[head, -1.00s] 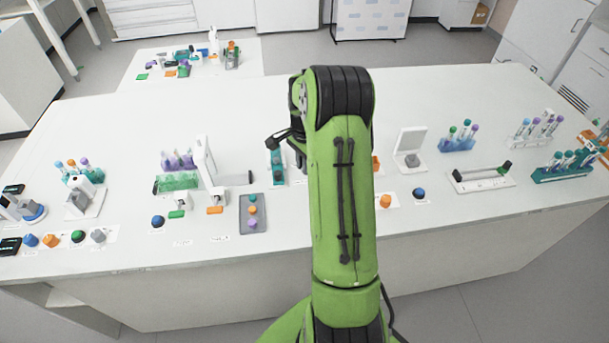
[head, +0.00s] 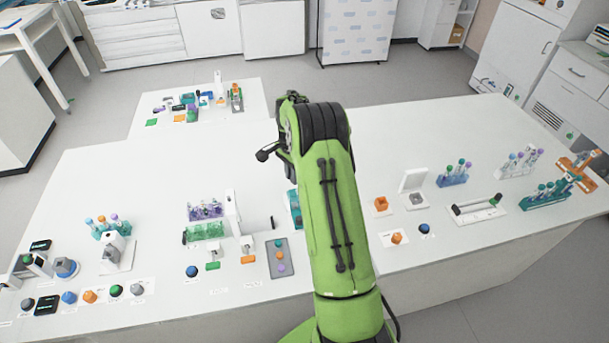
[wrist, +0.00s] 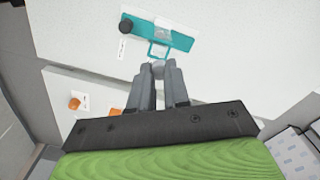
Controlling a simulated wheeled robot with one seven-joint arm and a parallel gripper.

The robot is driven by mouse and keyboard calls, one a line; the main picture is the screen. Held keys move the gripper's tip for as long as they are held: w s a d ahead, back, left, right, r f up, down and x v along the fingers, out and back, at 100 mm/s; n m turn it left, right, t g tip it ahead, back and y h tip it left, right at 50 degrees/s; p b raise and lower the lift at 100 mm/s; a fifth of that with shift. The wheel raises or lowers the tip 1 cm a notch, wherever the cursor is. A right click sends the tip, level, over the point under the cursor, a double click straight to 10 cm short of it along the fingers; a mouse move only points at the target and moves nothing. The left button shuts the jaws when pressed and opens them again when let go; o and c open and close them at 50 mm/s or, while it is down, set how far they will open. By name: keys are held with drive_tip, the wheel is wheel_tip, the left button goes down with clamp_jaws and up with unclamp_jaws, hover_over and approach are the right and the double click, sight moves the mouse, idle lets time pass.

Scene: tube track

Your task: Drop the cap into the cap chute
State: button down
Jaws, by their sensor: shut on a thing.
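My gripper (wrist: 159,72) shows in the wrist view, its grey fingers shut on a small grey thing (wrist: 158,68), which I take for the cap; the fingers hide much of it. Just beyond the fingertips is a teal fixture (wrist: 182,40) with a black round part (wrist: 126,27) at its left end, a clear piece on it and a teal frame facing the fingers. It may be the cap chute, but I cannot tell for sure. In the head view my arm hides the gripper and most of the teal fixture (head: 293,207).
A grey tray (head: 270,258) with coloured caps and a tube rack (head: 206,231) stand left. The bench behind is mostly clear.

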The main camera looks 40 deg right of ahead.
drive_tip(key=shift+d+f+b, duration=0.1)
drive_tip(key=shift+f+b, duration=0.3)
wheel_tip(320, 180, down, 5)
drive_tip(key=b, duration=0.3)
drive_tip(key=shift+r, duration=0.3)
drive_tip(key=shift+f+b, duration=0.3)
drive_tip(key=shift+b, duration=0.1)
idle(0.3)
drive_tip(key=c, duration=1)
unclamp_jaws()
